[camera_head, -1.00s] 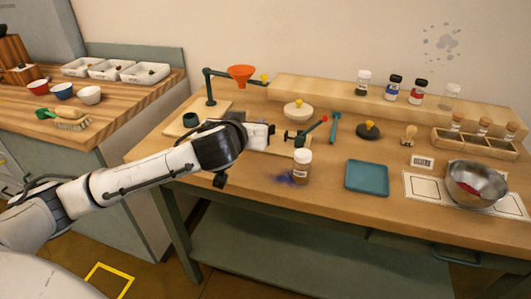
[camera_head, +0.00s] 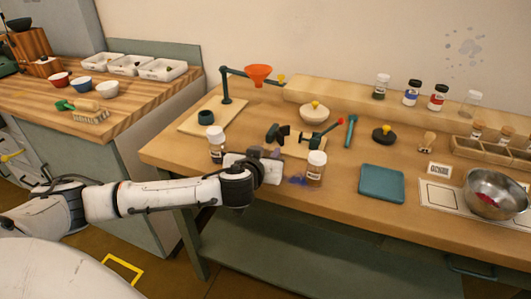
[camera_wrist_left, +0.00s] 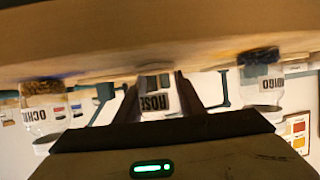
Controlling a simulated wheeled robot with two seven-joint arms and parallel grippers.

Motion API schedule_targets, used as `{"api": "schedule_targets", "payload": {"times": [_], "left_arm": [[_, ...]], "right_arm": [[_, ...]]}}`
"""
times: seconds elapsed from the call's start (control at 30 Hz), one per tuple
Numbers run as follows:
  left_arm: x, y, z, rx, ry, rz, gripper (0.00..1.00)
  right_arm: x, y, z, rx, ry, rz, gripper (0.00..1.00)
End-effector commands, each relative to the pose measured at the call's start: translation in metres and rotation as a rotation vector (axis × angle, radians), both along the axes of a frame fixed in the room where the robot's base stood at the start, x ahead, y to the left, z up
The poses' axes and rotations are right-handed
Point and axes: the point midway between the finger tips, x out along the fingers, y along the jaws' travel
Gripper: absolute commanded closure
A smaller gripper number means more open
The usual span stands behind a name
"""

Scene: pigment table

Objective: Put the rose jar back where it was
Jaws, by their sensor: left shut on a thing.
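The rose jar (camera_wrist_left: 155,104), with its label upside down in the left wrist view, is between the two fingers of my left gripper (camera_wrist_left: 158,100), which is shut on it. In the head view my left gripper (camera_head: 268,168) is at the table's front, between two white-capped jars. The hand hides the rose jar there, and I cannot tell whether its base touches the table. The ochre jar (camera_head: 316,170) stands just right of the hand; it also shows in the left wrist view (camera_wrist_left: 44,112). A dark-filled jar (camera_head: 216,146) stands left of it. My right gripper is out of view.
A purple-blue smudge (camera_head: 298,181) lies beside the ochre jar. A teal tray (camera_head: 382,183) and steel bowl (camera_head: 494,192) are to the right. The funnel stand (camera_head: 225,88) and lidded bowl (camera_head: 314,114) are behind. Several jars line the back shelf (camera_head: 335,92).

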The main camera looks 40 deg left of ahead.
Motion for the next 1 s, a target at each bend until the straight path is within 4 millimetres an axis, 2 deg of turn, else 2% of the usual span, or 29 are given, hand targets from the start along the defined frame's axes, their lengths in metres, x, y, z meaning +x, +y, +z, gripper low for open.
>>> {"api": "schedule_targets", "payload": {"times": [0.17, 0.2, 0.3, 0.67, 0.83, 1.0], "left_arm": [[0.0, 0.0, -0.003, 0.0, 0.0, 0.0, 0.89], [0.0, 0.0, -0.004, 0.0, 0.0, 0.0, 0.63], [0.0, 0.0, -0.003, 0.0, 0.0, 0.0, 0.46], [0.0, 0.0, 0.003, 0.001, -0.001, 0.0, 0.46], [-0.019, -0.008, 0.008, -0.001, 0.002, -0.004, 0.46], [-0.051, -0.02, 0.022, -0.001, 0.001, -0.004, 0.46]], "right_arm": [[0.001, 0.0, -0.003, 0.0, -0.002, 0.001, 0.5], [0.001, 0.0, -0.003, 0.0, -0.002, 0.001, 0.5], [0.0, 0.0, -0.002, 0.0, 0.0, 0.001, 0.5], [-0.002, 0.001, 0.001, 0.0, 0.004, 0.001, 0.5], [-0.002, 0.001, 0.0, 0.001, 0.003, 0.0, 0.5], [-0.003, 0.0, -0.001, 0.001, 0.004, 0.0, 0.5]]}}
